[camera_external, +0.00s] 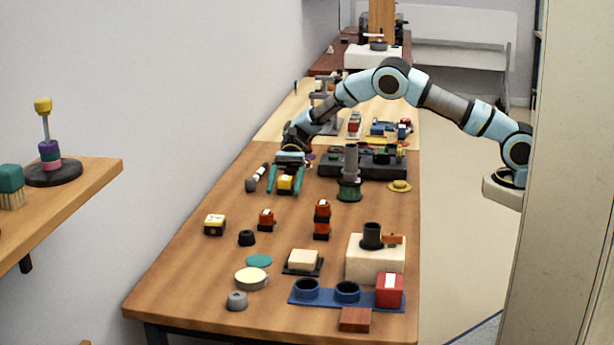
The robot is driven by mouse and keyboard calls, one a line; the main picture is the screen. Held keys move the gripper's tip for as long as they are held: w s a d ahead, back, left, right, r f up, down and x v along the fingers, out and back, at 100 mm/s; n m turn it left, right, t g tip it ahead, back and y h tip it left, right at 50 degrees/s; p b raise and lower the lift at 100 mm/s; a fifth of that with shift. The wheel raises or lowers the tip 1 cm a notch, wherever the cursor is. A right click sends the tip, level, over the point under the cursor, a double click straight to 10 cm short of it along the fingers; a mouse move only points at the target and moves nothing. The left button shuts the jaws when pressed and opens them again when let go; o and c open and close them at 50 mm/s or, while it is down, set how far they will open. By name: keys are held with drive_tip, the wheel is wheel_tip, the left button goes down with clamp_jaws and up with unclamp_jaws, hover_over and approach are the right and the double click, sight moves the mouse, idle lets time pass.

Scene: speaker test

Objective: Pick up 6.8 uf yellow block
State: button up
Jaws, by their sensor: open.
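My gripper (284,190) is open and points down over the far left part of the wooden table. A small yellow block (285,183) with a pale top and a dark part shows between its two teal fingers. I cannot tell whether the fingers touch it. Another yellow block (214,225) with a white label and dark markings stands nearer, at the table's left. The lettering on both blocks is too small to read, so I cannot tell which is marked 6.8 uf.
On the wooden table (190,275), a dark cylinder with a white end (257,178) lies left of my gripper. Red-orange blocks (265,219) and a black knob (247,238) stand nearer.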

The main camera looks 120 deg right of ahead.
drive_tip(key=shift+w+a+f, duration=0.25)
drive_tip(key=shift+w+a, duration=0.2)
drive_tip(key=shift+c, duration=0.2)
clamp_jaws()
